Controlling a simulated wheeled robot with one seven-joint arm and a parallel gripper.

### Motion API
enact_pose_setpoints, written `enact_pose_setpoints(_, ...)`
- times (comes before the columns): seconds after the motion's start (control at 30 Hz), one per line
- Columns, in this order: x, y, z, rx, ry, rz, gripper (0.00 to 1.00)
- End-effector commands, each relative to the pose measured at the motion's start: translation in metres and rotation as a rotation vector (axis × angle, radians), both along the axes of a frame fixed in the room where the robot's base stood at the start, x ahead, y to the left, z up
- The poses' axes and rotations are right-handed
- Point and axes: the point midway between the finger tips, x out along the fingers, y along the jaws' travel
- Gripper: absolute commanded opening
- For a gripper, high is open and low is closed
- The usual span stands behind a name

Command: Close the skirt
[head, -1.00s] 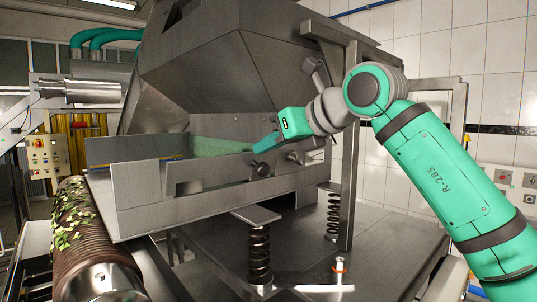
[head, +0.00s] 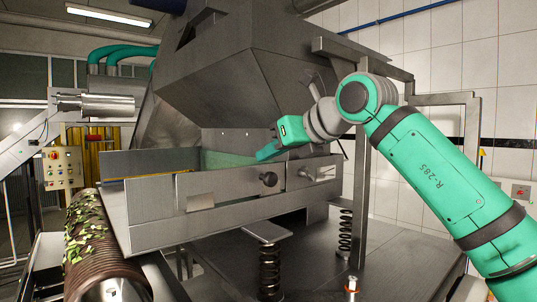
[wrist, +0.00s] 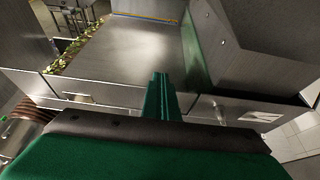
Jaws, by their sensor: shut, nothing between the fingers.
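A green sheet (head: 224,160), which looks like the skirt, stands along the inner side of the metal tray (head: 150,187), under the large grey hood. It also shows in the wrist view (wrist: 193,55) as a green band against the hood's side. My gripper (head: 266,154) is shut and empty. It reaches over the tray's side wall, near the right end of the green sheet and above a round knob (head: 269,179). In the wrist view my gripper (wrist: 160,80) points over the tray wall. I cannot tell whether it touches the sheet.
The grey hood (head: 215,80) rises behind the tray. A ribbed roller (head: 92,240) with green leaf bits is at the left. A spring (head: 269,272) supports the tray. A metal post (head: 360,200) stands close by my arm. The tray floor (wrist: 125,50) is largely clear.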

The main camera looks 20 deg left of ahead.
Motion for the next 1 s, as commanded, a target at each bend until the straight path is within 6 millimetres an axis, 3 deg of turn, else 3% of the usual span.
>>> enact_pose_setpoints(0.37, -0.001, -0.002, 0.010, 0.000, 0.000, -0.001, 0.00)
enact_pose_setpoints(0.8, -0.008, -0.020, 0.081, 0.001, 0.000, -0.004, 0.00)
enact_pose_setpoints(1.0, -0.010, -0.021, 0.095, 0.000, 0.000, 0.000, 0.00)
